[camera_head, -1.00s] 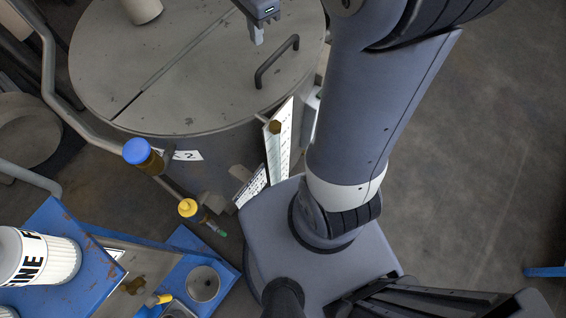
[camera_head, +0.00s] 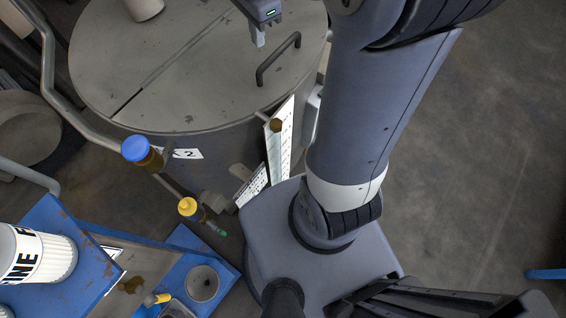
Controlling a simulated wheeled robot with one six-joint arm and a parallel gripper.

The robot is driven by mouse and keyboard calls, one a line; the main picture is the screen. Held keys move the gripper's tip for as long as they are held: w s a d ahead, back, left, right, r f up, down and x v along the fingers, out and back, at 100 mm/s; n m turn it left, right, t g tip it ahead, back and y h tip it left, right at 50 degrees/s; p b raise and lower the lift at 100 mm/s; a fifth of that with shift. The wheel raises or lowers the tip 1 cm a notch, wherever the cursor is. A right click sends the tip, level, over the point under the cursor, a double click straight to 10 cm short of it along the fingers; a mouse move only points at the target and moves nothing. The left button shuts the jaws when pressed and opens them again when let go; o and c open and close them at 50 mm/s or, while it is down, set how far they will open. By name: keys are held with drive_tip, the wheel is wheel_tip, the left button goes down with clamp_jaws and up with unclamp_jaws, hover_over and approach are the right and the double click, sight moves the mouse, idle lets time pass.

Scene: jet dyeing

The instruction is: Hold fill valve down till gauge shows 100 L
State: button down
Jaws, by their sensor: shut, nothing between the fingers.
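My gripper (camera_head: 258,38) is at the top of the head view, shut and empty, above the lid of a large grey tank (camera_head: 190,70). It is left of the lid's dark handle and apart from the valves. A blue-capped valve (camera_head: 136,149) stands on the pipe at the tank's front left, near a label with "2". A yellow-capped valve (camera_head: 188,207) with a green-tipped end sits lower down. Which one is the fill valve I cannot tell. A white scaled gauge board (camera_head: 281,140) with a brown knob stands at the tank's side; its reading is too small to make out.
A bent pipe runs along the tank's left. Bare floor (camera_head: 480,150) lies to the right.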

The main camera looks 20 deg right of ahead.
drive_tip(key=shift+f+b, duration=1.85)
drive_tip(key=shift+f, duration=1.25)
wheel_tip(320, 180, up, 3)
drive_tip(key=p, duration=0.3)
wheel_tip(320, 180, up, 8)
drive_tip(key=p, duration=0.7)
drive_tip(key=shift+r, duration=0.25)
drive_tip(key=shift+f, duration=0.1)
wheel_tip(320, 180, down, 11)
drive_tip(key=b, duration=1)
drive_tip(key=shift+f, duration=0.2)
drive_tip(key=shift+r, duration=0.1)
